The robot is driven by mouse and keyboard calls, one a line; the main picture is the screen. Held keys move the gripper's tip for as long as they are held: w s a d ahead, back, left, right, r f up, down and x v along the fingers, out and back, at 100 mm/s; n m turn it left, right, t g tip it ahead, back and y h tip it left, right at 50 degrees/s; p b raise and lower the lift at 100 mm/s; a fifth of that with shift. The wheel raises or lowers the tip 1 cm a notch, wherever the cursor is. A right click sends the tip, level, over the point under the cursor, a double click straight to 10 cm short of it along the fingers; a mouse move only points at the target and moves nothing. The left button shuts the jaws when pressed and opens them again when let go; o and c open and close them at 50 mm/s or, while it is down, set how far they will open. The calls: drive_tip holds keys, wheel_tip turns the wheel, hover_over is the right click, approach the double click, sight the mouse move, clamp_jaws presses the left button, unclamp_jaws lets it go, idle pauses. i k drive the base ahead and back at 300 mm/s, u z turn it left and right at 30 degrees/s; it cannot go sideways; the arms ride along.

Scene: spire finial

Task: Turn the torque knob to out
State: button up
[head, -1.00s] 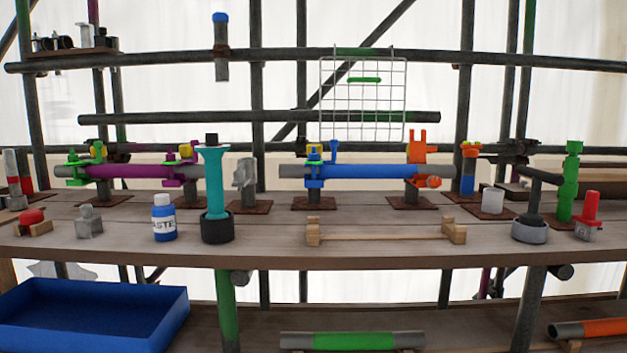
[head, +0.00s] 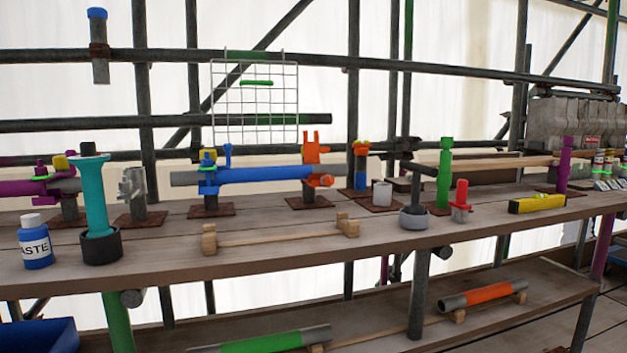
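No part is clearly marked as the torque knob, and I cannot tell which one it is. A small red-topped grey piece (head: 460,201) stands upright on the bench, right of centre in the head view. Left of it a dark T-handled tool (head: 411,180) stands in a grey round cup (head: 413,218). A teal flared tool (head: 95,196) stands in a black cup (head: 101,246) at the left. My gripper is not in view.
The wooden bench (head: 290,258) carries a blue tube (head: 265,174) on clamps, an empty wooden cradle (head: 280,235), a paste bottle (head: 35,245), a green post (head: 444,172) and a yellow level (head: 537,204). Scaffold poles and a wire grid (head: 255,105) stand behind. A lower shelf holds tubes.

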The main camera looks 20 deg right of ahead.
sight(88, 149)
drive_tip(key=k, duration=0.45)
drive_tip(key=u, duration=1.15)
drive_tip(key=i, duration=1.65)
drive_tip(key=u, duration=0.8)
drive_tip(key=k, duration=0.95)
drive_tip(key=z, duration=0.05)
